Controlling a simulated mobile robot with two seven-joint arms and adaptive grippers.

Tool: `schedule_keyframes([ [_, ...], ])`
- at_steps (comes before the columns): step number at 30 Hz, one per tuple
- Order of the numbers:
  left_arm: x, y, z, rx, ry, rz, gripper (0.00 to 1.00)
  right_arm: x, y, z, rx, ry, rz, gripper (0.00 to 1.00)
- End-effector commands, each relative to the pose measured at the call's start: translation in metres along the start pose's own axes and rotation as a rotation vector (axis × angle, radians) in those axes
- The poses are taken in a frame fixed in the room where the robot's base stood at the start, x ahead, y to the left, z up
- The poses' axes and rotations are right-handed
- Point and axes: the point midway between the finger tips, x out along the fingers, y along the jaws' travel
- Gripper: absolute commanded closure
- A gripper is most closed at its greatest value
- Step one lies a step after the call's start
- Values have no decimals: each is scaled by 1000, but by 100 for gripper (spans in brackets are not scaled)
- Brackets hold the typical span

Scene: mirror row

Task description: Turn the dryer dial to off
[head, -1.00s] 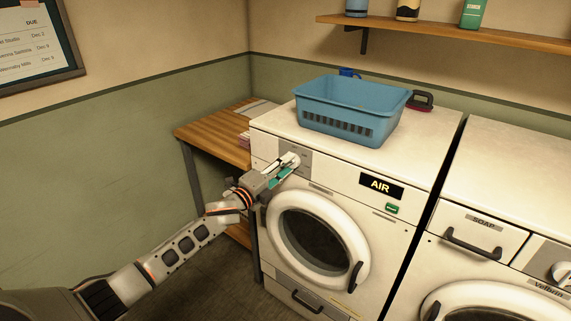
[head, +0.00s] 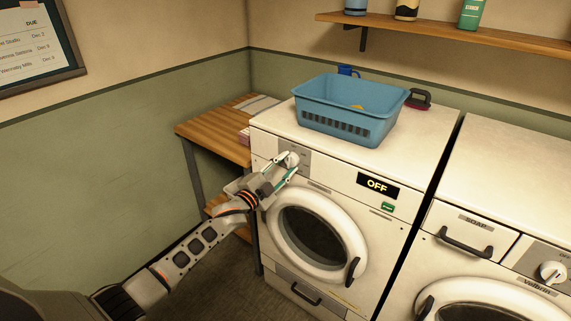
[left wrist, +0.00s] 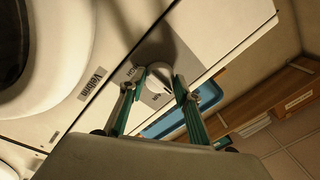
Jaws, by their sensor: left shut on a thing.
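The dryer (head: 338,207) is the white machine at the middle of the head view, with a round door (head: 315,237). Its display (head: 377,186) reads OFF. The white dial (head: 291,158) sits on a grey panel at the upper left of its front. My left gripper (head: 287,166) reaches it from the lower left and is shut on the dial. In the left wrist view the dial (left wrist: 158,78) shows between the two green-padded fingers. Part of the dial is hidden by the fingers in the head view. My right gripper is not in view.
A blue basket (head: 345,112) and a dark red-handled iron (head: 418,99) stand on the dryer. A second white machine (head: 510,190) is at the right. A wooden side table (head: 215,130) stands at the left. A shelf (head: 450,30) with bottles hangs above.

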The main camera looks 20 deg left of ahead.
Motion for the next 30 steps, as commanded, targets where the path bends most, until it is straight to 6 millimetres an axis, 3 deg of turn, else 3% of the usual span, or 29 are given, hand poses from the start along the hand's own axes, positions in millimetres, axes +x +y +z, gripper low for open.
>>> schedule_keyframes([
  [17, 0, 0, 1, -35, -5, -2, 89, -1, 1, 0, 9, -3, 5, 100],
  [18, 0, 0, 1, -35, -5, -2, 63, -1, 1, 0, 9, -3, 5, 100],
  [20, 0, 0, 1, -35, -4, -2, 51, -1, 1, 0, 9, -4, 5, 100],
  [30, -1, 0, 0, -33, -3, -1, 51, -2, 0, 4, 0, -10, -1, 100],
])
